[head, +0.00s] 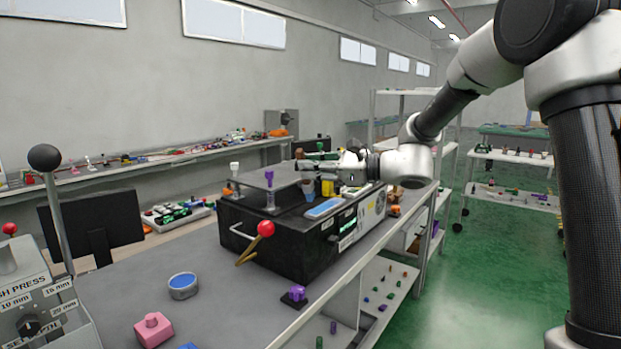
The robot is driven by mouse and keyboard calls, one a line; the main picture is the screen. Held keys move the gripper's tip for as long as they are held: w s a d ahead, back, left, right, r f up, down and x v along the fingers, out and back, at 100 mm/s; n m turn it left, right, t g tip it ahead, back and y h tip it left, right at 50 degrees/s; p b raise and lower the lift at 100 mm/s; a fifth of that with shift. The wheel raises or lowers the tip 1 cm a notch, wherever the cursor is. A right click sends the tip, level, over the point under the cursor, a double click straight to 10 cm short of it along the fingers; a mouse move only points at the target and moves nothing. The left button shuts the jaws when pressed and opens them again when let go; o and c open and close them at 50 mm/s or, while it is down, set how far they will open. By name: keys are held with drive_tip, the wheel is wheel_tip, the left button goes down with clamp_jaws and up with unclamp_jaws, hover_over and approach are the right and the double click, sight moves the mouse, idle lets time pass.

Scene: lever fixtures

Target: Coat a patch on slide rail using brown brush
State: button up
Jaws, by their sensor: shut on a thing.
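My gripper (310,166) reaches in from the right over the black box-shaped machine (290,235). It is shut on a small upright brown thing (299,154), which looks like the brown brush's handle. The brush's lower end and bristles are too small and partly hidden to make out. I cannot tell whether the brush touches anything.
A press (40,290) stands at left. The bench front holds a blue-topped round tin (183,286).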

drive_tip(key=shift+r, duration=2.1)
